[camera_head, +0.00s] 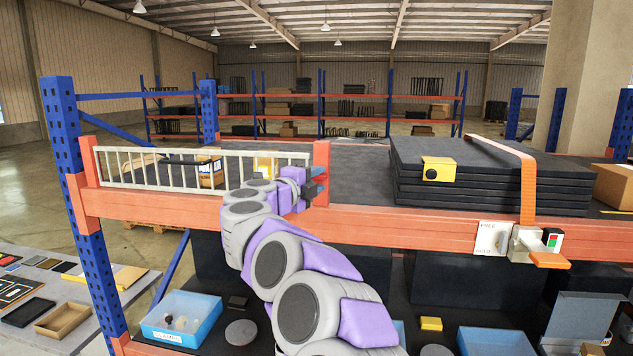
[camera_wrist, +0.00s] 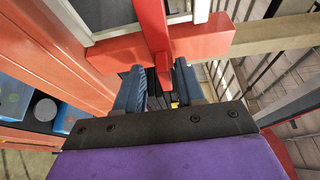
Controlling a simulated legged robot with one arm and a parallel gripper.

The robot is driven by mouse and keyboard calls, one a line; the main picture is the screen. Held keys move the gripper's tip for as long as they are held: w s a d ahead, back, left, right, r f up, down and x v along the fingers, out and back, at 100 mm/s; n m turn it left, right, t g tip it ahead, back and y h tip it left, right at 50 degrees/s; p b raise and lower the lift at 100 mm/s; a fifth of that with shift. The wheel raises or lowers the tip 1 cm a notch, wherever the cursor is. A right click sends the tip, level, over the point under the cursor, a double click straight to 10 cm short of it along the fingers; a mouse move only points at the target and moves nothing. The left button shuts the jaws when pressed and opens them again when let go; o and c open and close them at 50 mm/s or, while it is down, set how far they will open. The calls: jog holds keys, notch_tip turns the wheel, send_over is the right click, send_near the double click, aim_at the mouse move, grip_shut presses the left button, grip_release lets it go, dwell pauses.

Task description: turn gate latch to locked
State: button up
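The gate (camera_head: 205,168) is a pale barred panel along the front of the shelf at left. Its right end meets a short orange-red post (camera_head: 321,158). My gripper (camera_head: 316,187) is at this end, and my arm hides part of the gate's lower right. In the wrist view, a red latch handle (camera_wrist: 156,35) crosses a red beam (camera_wrist: 205,43) and reaches down between the two blue fingers of my gripper (camera_wrist: 159,88). The fingers are open, one on each side of the handle. I cannot tell whether either touches it. No lock marking is readable.
Black slabs (camera_head: 490,180) lie under an orange strap (camera_head: 525,170) on the shelf. A metal fitting with an orange lever (camera_head: 550,261) sits on the front beam (camera_head: 420,224) at right. Blue bins (camera_head: 183,318) stand below. A grey table (camera_head: 70,335) is at lower left.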

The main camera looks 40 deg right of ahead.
jog(key=b+v, duration=0.2)
jog(key=v, duration=1.5)
jog(key=shift+s+a+b, duration=0.2)
jog(key=shift+s+b, duration=0.05)
jog(key=shift+b, duration=0.05)
